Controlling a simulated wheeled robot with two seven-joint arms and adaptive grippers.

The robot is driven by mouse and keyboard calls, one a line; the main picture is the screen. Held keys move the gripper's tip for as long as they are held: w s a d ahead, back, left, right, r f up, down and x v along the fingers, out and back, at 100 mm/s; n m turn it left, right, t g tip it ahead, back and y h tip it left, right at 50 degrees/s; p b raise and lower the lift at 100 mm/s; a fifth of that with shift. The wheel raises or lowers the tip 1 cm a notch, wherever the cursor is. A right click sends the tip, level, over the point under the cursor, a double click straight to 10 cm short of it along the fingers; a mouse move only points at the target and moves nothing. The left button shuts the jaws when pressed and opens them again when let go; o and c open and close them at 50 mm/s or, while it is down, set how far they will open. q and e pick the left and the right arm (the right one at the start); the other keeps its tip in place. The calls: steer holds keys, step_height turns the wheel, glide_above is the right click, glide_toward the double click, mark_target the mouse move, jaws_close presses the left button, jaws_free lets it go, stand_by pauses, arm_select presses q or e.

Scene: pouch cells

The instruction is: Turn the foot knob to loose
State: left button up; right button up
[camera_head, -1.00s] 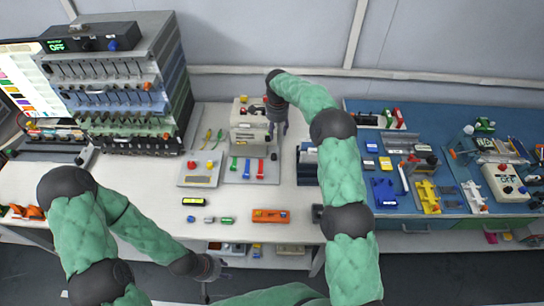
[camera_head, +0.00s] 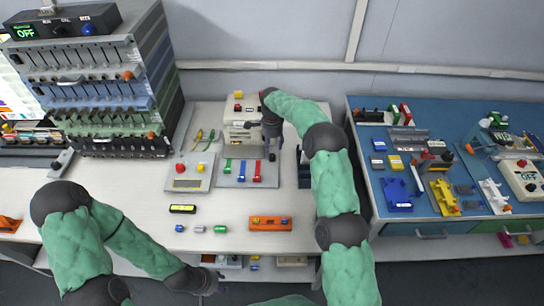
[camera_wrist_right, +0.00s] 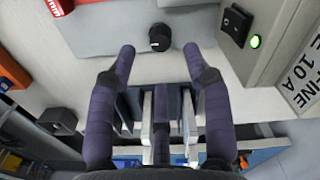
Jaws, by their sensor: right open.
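The black knob (camera_wrist_right: 160,37), which I take to be the foot knob, sits on a light grey surface in the right wrist view. It has a pale mark on it. My right gripper (camera_wrist_right: 158,52) is open, with its two fingertips apart on either side of the knob's line. The knob shows just beyond the tips, and I cannot tell whether they touch it. In the head view my right gripper (camera_head: 272,152) hangs beside the pale grey machine (camera_head: 240,135), and the knob cannot be made out. My left gripper (camera_head: 207,281) is low at the table's front edge, its fingers unclear.
A box with a black switch (camera_wrist_right: 236,24) and green light is close to the right fingers. A plate with coloured bars (camera_head: 226,180) lies in front of the machine. A dark slotted rack (camera_head: 304,172) stands to the right. An orange block (camera_head: 270,223) lies near the front.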

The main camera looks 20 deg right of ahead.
mark_target(272, 155)
step_height(272, 155, down, 6)
steer(key=shift+f+b, duration=0.2)
steer(key=shift+b, duration=0.4)
jaws_close()
